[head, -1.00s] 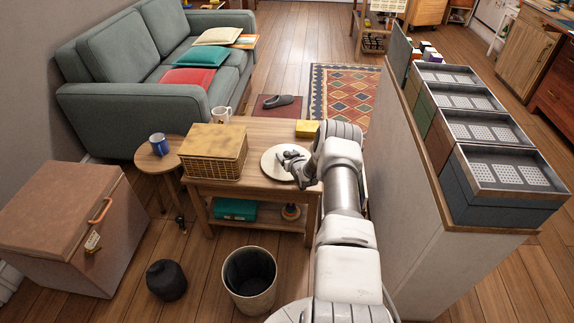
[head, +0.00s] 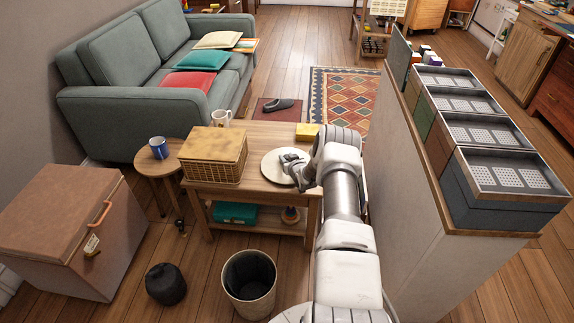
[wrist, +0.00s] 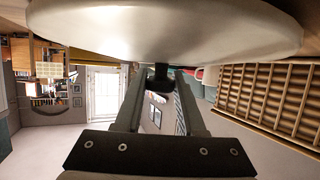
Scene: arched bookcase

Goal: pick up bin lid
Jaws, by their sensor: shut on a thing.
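The bin lid (head: 272,166) is a round cream disc at the front right of the low wooden table (head: 262,150) in the head view. In the wrist view the lid (wrist: 200,30) fills the top of the picture, with a dark knob (wrist: 160,76) at its middle. My gripper (wrist: 160,82) is shut on this knob, one finger on each side. In the head view my gripper (head: 295,166) is over the lid and hides part of it. I cannot tell whether the lid touches the table. The open bin (head: 249,284) stands on the floor in front.
A wicker basket (head: 213,154) and a white mug (head: 221,117) stand left of the lid, and a yellow box (head: 307,131) is behind it. A partition with trays (head: 504,170) rises to the right. A dark round pot (head: 166,284) is on the floor.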

